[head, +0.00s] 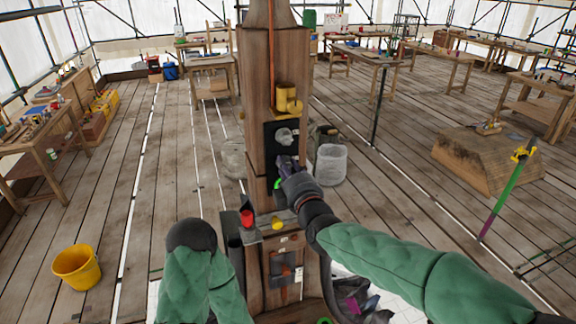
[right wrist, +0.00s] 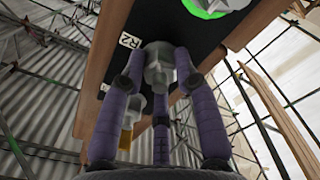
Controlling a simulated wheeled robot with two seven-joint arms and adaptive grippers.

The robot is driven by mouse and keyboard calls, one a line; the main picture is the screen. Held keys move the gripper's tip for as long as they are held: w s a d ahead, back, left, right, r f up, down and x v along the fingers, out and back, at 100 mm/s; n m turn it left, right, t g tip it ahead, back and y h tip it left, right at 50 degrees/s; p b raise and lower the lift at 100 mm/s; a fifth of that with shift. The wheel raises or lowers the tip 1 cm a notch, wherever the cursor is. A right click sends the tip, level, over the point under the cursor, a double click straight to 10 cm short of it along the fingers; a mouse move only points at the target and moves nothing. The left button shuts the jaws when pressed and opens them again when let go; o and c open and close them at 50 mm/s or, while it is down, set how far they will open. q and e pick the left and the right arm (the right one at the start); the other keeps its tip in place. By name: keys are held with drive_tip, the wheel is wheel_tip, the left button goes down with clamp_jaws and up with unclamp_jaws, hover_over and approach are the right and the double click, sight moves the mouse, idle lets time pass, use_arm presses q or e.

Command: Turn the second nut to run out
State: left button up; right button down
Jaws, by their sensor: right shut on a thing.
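A tall wooden post (head: 259,60) stands in front of me with a black plate (head: 270,140) on its face. A grey nut (head: 285,137) sits on the upper part of the plate; in the right wrist view a nut with a green ring (right wrist: 208,5) shows at the top edge. My right gripper (head: 283,164) is at the plate, below that nut. In the right wrist view its purple fingers (right wrist: 160,85) are closed around a grey nut (right wrist: 158,68) beside the label R2 (right wrist: 125,40). My left gripper is not visible; only the left arm shows.
A yellow cylinder fitting (head: 288,98) is above the plate. A small ledge (head: 268,235) below holds a red item (head: 247,217) and a yellow one (head: 278,223). A yellow bucket (head: 77,266) stands at left, a clear bin (head: 331,164) behind the post at right.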

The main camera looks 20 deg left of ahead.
drive_tip(key=shift+a+n+p, duration=0.1)
drive_tip(key=shift+n+p, duration=0.7)
drive_tip(key=shift+n, duration=2.9)
drive_tip(key=c, duration=0.9)
unclamp_jaws()
drive_tip(key=shift+a+f, duration=0.1)
drive_tip(key=shift+c, duration=0.2)
drive_tip(key=v, duration=1.2)
